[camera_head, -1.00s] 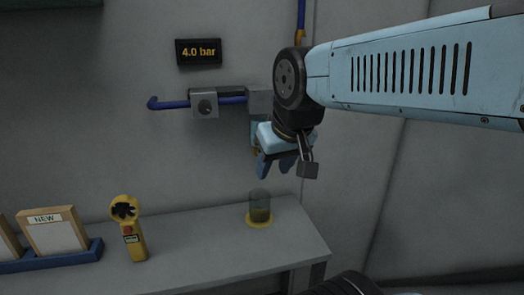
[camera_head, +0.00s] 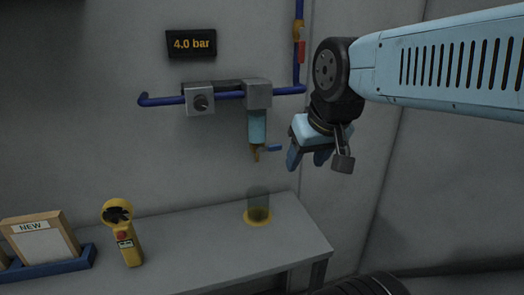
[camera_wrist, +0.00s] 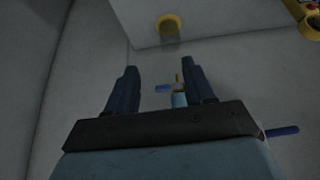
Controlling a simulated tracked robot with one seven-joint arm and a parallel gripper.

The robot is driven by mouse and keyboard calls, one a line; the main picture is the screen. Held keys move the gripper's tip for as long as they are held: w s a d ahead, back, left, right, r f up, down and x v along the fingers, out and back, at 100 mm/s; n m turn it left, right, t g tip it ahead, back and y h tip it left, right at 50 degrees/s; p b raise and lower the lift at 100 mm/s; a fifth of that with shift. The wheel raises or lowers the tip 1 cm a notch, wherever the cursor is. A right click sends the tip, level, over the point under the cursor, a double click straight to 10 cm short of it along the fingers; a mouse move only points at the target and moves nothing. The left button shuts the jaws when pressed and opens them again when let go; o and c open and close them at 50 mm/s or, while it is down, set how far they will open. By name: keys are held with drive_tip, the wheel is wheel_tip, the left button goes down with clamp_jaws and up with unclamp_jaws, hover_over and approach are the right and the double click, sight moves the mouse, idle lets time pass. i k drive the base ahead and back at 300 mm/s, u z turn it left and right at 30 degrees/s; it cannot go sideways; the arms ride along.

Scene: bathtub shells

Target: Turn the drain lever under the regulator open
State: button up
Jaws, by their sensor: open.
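The regulator (camera_head: 258,95) is a grey block on the blue wall pipe, with a translucent blue bowl (camera_head: 257,126) below it. Under the bowl is a brass drain (camera_head: 255,152) with a small blue drain lever (camera_head: 273,148) pointing right, roughly level. My gripper (camera_head: 307,160) is open and empty, just right of the lever and apart from it in the head view. In the wrist view my gripper (camera_wrist: 160,66) shows two dark blue fingers, with the lever (camera_wrist: 162,88) seen between them. The brass drain (camera_wrist: 178,79) and bowl (camera_wrist: 180,99) appear near the right finger.
A clear cup (camera_head: 258,205) stands on a yellow ring on the grey bench (camera_head: 210,250) below the drain. A grey knob block (camera_head: 199,98) and a red handle (camera_head: 302,52) sit on the pipe. A yellow handheld device (camera_head: 123,232) stands left. The air above the bench is clear.

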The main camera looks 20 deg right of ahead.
sight(277, 146)
drive_tip(key=u, duration=1.55)
drive_tip(key=i, duration=0.1)
drive_tip(key=z, duration=3.05)
drive_tip(key=k, duration=1.9)
drive_tip(key=u, duration=0.3)
drive_tip(key=i, duration=1)
